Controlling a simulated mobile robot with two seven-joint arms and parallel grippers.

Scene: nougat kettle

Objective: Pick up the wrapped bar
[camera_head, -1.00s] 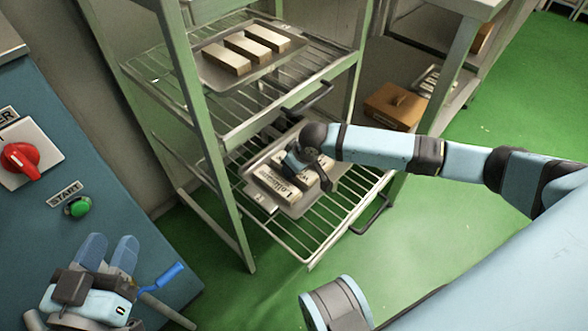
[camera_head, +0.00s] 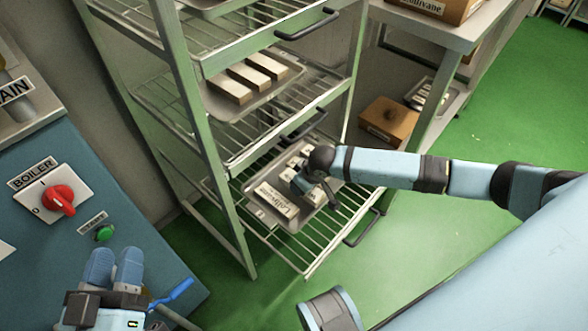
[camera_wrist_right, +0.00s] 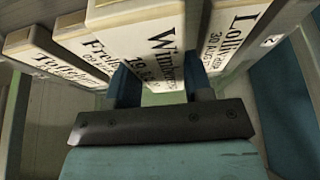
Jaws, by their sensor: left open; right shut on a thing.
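Several pale wrapped bars with printed labels are on a tray (camera_head: 262,212) on the lower pulled-out rack. The front one, the Lollivane bar (camera_head: 276,199), lies beside my right gripper (camera_head: 318,190). In the right wrist view, my right gripper (camera_wrist_right: 160,88) is shut on the middle bar, whose label starts "Wimb" (camera_wrist_right: 160,45). The Lollivane bar (camera_wrist_right: 228,35) is to its right, and two more bars, one starting "Fre" (camera_wrist_right: 95,45), are to its left. Whether the held bar is clear of the tray cannot be told. My left gripper (camera_head: 115,268) is open and empty at lower left.
The green rack's upright (camera_head: 190,110) stands left of the tray. A higher shelf holds another tray with plain bars (camera_head: 250,80). A blue panel with a red boiler knob (camera_head: 60,200) and green start button (camera_head: 104,233) is at left. Green floor (camera_head: 430,250) is free at right.

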